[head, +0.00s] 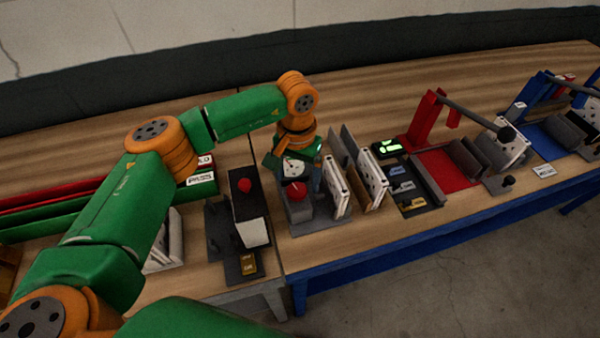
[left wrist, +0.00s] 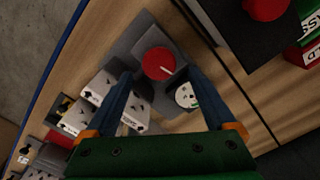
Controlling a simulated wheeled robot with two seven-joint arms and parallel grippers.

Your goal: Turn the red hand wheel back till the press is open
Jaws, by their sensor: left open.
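The red hand wheel (head: 295,189) sits on a grey press (head: 318,225) near the table's front edge. In the left wrist view the wheel (left wrist: 157,64) shows a pale line from its middle toward its rim. A round white dial (head: 294,168) is beside it and also shows in the left wrist view (left wrist: 186,95). My left gripper (head: 297,176) is at the wheel, and its blue fingers (left wrist: 158,72) are open, one to each side of the wheel in the picture. Whether they touch it I cannot tell. White boxed filters (head: 337,186) stand between upright plates right of the wheel.
A black box with a red knob (head: 244,185) stands left of the press. Small coloured blocks lie on a dark tray (head: 418,207) to the right. Further right are a red lever fixture (head: 427,117) and a blue one (head: 532,95). The rear table is clear.

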